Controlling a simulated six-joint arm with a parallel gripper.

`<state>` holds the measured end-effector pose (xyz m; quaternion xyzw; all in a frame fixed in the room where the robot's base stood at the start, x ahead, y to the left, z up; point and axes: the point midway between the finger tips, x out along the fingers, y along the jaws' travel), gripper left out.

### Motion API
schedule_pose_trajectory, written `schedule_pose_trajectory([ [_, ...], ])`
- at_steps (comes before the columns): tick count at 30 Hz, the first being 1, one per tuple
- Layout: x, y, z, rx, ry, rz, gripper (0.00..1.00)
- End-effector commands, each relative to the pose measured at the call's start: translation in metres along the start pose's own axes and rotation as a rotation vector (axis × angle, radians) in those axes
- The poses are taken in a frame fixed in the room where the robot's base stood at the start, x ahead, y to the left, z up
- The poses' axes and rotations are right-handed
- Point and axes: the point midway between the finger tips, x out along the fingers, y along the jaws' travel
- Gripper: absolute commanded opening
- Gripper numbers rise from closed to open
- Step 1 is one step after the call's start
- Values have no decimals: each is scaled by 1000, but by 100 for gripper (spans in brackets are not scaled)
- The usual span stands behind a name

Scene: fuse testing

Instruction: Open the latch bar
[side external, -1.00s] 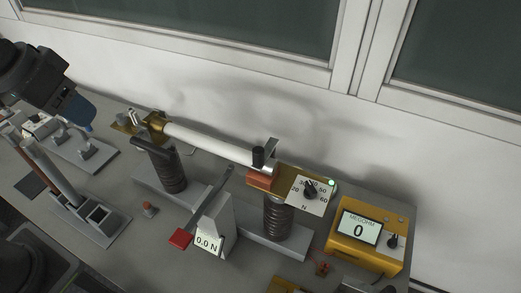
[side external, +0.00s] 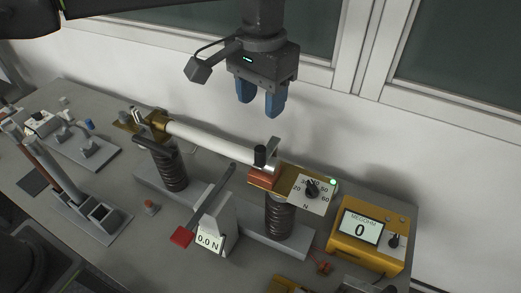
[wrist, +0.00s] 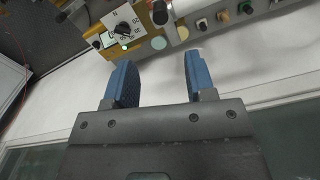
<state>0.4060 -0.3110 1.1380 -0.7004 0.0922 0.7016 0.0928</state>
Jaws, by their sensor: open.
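My gripper (side external: 260,105) is open and empty, its two blue fingers pointing down in the air above and behind the fuse fixture. In the wrist view my fingers (wrist: 160,68) are apart with nothing between them. A white tube-shaped fuse (side external: 215,143) lies across two ribbed dark posts. At its right end stand a black cylindrical knob (side external: 260,156) and an upright metal piece (side external: 272,146), below and apart from my fingers. The knob also shows in the wrist view (wrist: 160,12). A dark bar-like handle (side external: 155,147) sits at the left end. I cannot tell which part is the latch bar.
A dial plate (side external: 311,192) with a green light adjoins the right post. A yellow meter (side external: 366,240) reads 0 at right. The wall is close behind.

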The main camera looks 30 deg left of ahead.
Motion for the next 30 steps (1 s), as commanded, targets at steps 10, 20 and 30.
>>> schedule_pose_trajectory([
  [10, 64, -1, 1, 0, -2, -1, 50],
  [20, 118, -1, 0, -1, 2, 1, 50],
  [30, 131, -1, 0, 0, 5, 1, 50],
])
